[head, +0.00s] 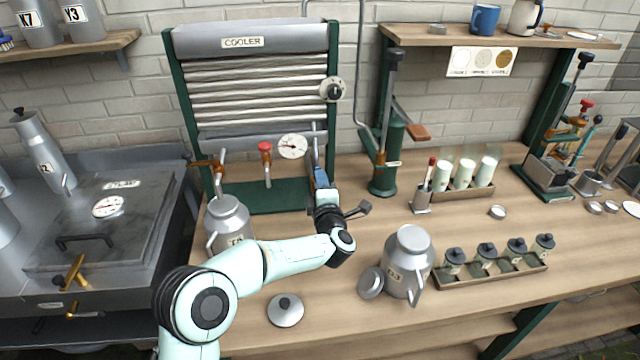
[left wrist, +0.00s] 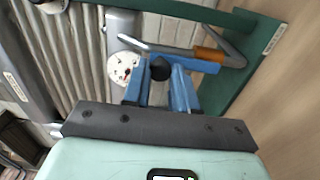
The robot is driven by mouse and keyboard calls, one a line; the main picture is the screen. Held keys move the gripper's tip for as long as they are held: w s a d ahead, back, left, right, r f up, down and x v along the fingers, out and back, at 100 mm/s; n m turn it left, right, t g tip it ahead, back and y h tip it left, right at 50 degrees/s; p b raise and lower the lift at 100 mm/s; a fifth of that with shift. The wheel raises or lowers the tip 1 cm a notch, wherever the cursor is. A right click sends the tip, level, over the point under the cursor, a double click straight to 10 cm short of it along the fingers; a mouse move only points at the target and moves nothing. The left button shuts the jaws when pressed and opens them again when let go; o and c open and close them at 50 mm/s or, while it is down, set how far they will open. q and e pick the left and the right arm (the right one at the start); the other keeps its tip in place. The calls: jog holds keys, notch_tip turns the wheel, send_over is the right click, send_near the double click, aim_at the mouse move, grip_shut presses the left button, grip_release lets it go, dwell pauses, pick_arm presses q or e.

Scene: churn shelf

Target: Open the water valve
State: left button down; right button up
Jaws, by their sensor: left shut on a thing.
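The cooler (head: 243,42) stands at the back of the bench, with a row of taps below its ribbed front. My left gripper (head: 320,178) is at the pipework at the cooler's lower right, beside the dial gauge (head: 292,146). In the left wrist view its blue fingers (left wrist: 160,88) are shut on the water valve's handle, with a dark round end (left wrist: 160,68) showing between them. A blue bar and a grey curved pipe with an orange sleeve (left wrist: 208,54) show just beyond. The fingers hide most of the handle. My right gripper is not in view.
A red-knobbed tap (head: 265,148) and an orange-handled tap (head: 205,163) are to the left. A green column (head: 384,150) stands right of the cooler.

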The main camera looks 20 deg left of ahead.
pick_arm(q)
jog(key=c, duration=0.9)
grip_release()
jog(key=b+v, duration=0.2)
jog(key=v, duration=1.1)
jog(key=shift+s, duration=0.2)
jog(key=shift+d, duration=0.1)
